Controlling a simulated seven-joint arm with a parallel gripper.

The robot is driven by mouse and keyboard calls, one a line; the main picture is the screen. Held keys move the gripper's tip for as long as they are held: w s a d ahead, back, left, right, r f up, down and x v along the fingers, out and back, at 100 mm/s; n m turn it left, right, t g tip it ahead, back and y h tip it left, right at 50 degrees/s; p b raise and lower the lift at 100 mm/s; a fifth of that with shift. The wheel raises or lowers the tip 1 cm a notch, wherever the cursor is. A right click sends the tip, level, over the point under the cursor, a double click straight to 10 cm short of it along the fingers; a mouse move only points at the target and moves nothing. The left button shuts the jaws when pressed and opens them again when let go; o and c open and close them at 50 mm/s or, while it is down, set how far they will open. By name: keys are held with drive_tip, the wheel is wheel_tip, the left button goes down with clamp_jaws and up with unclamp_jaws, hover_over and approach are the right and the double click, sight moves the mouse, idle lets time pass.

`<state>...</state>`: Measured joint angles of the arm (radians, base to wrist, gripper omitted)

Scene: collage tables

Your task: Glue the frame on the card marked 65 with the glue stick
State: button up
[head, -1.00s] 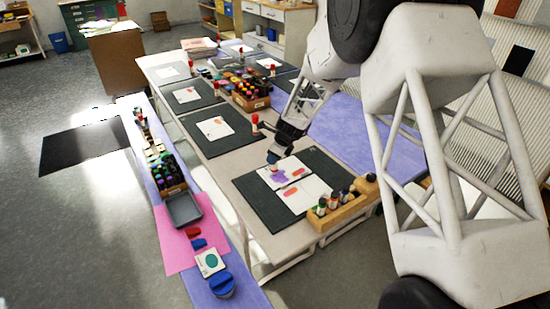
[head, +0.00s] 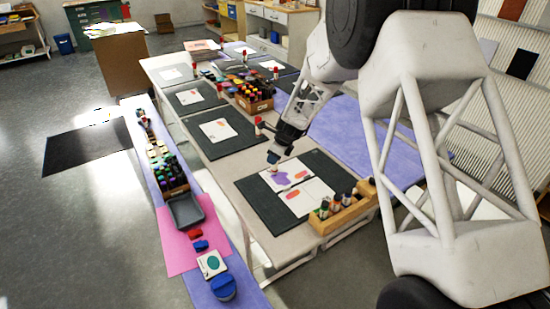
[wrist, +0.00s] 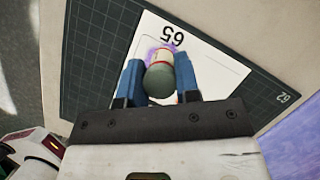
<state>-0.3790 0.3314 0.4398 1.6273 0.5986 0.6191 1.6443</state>
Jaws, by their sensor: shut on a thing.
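My gripper (head: 273,158) is low over the dark mat on the near table. In the wrist view its two blue fingers (wrist: 160,80) are shut on the glue stick (wrist: 159,82), with a dark green end, a pale body and a red band. The card marked 65 (wrist: 205,62) lies under it, its number upside down in that view. In the head view this white card (head: 299,171) bears a purple patch (head: 282,178). Purple also shows around the stick's far end in the wrist view; whether the tip touches the card is hidden.
The dark mat (head: 262,208) also carries a second white card (head: 318,190) with an orange mark. A wooden holder (head: 345,213) with several bottles stands at the mat's near right. A red-topped stick (head: 259,122) stands behind the mat. A purple surface (head: 350,130) lies at the right.

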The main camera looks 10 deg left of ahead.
drive_tip(key=shift+s+a, duration=0.1)
drive_tip(key=shift+a, duration=0.05)
drive_tip(key=shift+s+a, duration=0.2)
drive_tip(key=shift+a, duration=0.05)
drive_tip(key=shift+s+a, duration=0.1)
drive_tip(key=shift+s, duration=0.05)
idle(0.6)
drive_tip(key=shift+s+a, duration=0.25)
idle(0.4)
drive_tip(key=shift+s+d, duration=0.5)
drive_tip(key=shift+s, duration=0.05)
drive_tip(key=shift+f, duration=0.1)
idle(0.3)
drive_tip(key=shift+s+d, duration=0.2)
